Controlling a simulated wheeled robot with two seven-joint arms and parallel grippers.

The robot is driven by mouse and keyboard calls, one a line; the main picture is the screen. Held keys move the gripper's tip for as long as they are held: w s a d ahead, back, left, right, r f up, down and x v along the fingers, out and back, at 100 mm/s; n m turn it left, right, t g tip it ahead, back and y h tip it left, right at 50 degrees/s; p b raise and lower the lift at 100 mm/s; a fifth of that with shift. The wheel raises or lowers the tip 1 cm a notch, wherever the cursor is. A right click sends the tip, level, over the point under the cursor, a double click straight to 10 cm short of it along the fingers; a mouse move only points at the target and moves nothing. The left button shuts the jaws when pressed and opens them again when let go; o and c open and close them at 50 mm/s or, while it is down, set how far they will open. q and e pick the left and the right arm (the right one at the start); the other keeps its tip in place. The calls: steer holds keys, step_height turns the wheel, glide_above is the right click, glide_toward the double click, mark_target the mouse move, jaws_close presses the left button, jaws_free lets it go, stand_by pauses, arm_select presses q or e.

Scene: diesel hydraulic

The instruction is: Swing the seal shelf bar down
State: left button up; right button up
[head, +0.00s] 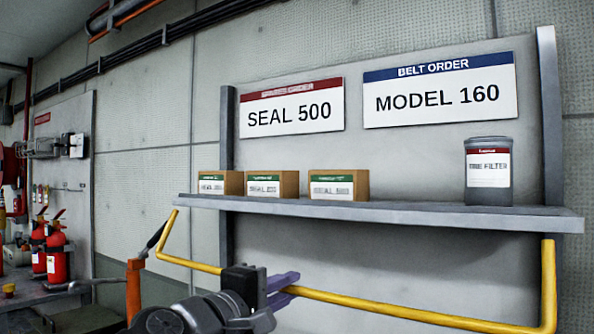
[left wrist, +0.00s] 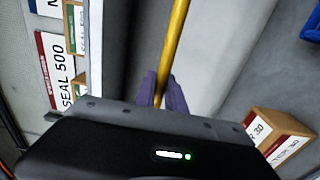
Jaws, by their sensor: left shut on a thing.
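The yellow seal shelf bar (head: 375,304) runs across below the front of the grey shelf (head: 400,212) in the head view, with bent ends rising toward the shelf at left and right. My left gripper (head: 284,289) is shut on the bar, left of its middle. In the left wrist view the bar (left wrist: 176,40) runs up and away from between the purple fingers of my left gripper (left wrist: 162,95). The gripper covers a short piece of the bar. My right gripper is not in view.
On the shelf stand several small boxes (head: 338,184) and a dark filter canister (head: 489,171). Signs reading SEAL 500 (head: 292,108) and MODEL 160 (head: 438,92) hang above. Red fire extinguishers (head: 57,252) stand at the left. The left wrist view shows more boxes (left wrist: 272,135) at lower right.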

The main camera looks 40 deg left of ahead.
arm_select(q)
steer(key=shift+w+f, duration=0.45)
steer(key=shift+w, duration=0.15)
steer(key=shift+w+f+b, duration=0.3)
steer(key=shift+w+b, duration=0.2)
steer(key=shift+w, duration=0.35)
steer(key=o, duration=0.8)
steer(key=shift+r, duration=0.1)
